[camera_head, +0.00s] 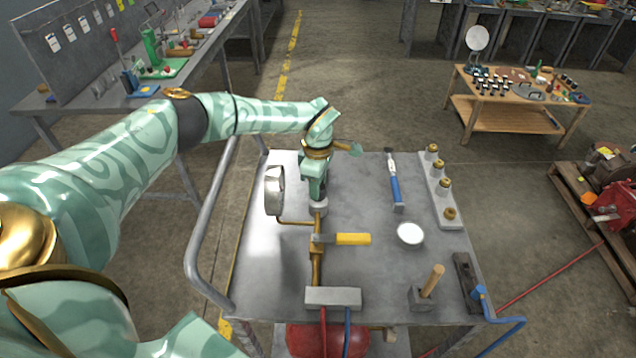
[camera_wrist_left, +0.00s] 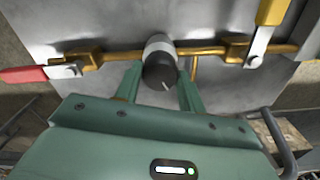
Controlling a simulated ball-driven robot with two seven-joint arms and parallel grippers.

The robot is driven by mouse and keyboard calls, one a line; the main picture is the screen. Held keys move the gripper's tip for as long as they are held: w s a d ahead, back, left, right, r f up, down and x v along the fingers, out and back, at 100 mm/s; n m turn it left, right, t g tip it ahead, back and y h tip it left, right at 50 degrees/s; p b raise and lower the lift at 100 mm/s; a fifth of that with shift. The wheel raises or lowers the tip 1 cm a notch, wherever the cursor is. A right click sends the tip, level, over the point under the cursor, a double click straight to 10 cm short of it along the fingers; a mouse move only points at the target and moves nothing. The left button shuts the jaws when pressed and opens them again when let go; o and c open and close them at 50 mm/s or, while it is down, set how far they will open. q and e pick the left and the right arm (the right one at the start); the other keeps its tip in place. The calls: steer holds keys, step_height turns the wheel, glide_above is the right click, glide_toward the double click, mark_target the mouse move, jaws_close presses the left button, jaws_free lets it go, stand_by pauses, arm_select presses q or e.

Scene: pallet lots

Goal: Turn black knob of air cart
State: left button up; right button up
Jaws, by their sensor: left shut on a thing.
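The black knob (camera_wrist_left: 159,76) sits on the end of a grey cylindrical body (camera_wrist_left: 158,44) on a brass pipe line in the left wrist view. It has a white mark on its face. My left gripper (camera_head: 316,192) is over the air cart (camera_head: 370,285), with its two fingers (camera_wrist_left: 158,84) on either side of the knob and shut on it. In the head view the gripper hides the knob, and only the grey body (camera_head: 318,207) shows below the fingers. My right gripper is not in view.
A round gauge (camera_head: 275,190) stands close left of the gripper. A yellow-handled valve lever (camera_head: 352,239) lies nearer; a red lever (camera_wrist_left: 24,74) shows in the wrist view. A blue-handled tool (camera_head: 396,188), white disc (camera_head: 410,234) and brass fittings (camera_head: 445,186) lie right.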

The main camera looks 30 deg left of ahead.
arm_select(q)
steer(key=o, duration=1)
steer(key=shift+c, duration=0.2)
step_height(320, 180, up, 16)
steer(key=p, duration=0.3)
steer(key=shift+r, duration=0.2)
